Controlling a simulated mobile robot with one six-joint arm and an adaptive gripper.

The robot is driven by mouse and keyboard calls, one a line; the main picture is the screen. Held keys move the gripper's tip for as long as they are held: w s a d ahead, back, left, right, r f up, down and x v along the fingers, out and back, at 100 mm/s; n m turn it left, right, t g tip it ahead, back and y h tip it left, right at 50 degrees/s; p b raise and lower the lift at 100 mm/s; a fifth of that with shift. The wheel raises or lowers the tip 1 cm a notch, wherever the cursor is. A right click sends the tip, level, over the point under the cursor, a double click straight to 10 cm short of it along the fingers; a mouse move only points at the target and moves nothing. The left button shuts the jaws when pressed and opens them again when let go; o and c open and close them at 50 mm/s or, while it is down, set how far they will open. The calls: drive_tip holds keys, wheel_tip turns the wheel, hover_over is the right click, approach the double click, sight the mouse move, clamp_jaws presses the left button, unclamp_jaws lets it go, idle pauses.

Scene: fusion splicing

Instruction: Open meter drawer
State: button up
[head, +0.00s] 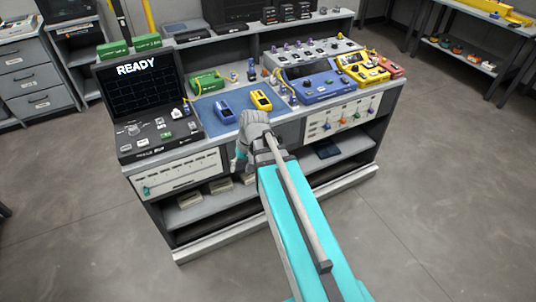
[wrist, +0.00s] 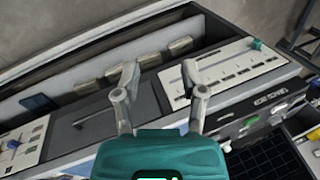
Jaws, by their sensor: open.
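A plain grey drawer front with a dark bar handle (wrist: 95,119) lies between two white panels of the workbench in the wrist view. I take it as the meter drawer; it looks shut. In the head view part of its front (head: 288,134) shows right of my gripper, and the rest is hidden. My gripper (wrist: 160,78) is open and empty, its two fingers apart. In the wrist view the handle lies left of the fingers, not between them. In the head view my gripper (head: 243,150) is at the bench's front edge.
A blue meter (head: 223,108) and a yellow meter (head: 261,100) lie on a blue mat above. White panels with knobs (head: 340,118) and sliders (head: 178,176) flank the drawer. An open shelf (head: 325,156) runs below. The floor in front is clear.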

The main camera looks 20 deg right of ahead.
drive_tip(key=w+d+f+m+t+y+b, duration=0.2)
drive_tip(key=w+d+f+y+b, duration=0.1)
drive_tip(key=w+d+f+b, duration=0.35)
drive_tip(key=w+d+f+m+t+y+b, duration=0.1)
drive_tip(key=d+f+m+t+y+b, duration=0.1)
drive_tip(key=d+b, duration=0.5)
drive_tip(key=w+d+f+m+t+y+b, duration=0.2)
drive_tip(key=d+f+t+b, duration=0.1)
drive_tip(key=d+b, duration=0.5)
drive_tip(key=w+d+f+m+t+y+b, duration=0.1)
drive_tip(key=w+d+f+m+t+b, duration=0.1)
drive_tip(key=d+b, duration=0.5)
wheel_tip(320, 180, down, 2)
drive_tip(key=shift+w+d+f+t+y+b, duration=0.15)
drive_tip(key=shift+d+t+y+b, duration=0.25)
drive_tip(key=shift+d+t, duration=0.5)
drive_tip(key=b+x, duration=0.2)
drive_tip(key=x, duration=1.1)
drive_tip(key=shift+w+a+f, duration=0.1)
drive_tip(key=shift+w+a, duration=0.1)
drive_tip(key=shift+a, duration=0.1)
clamp_jaws()
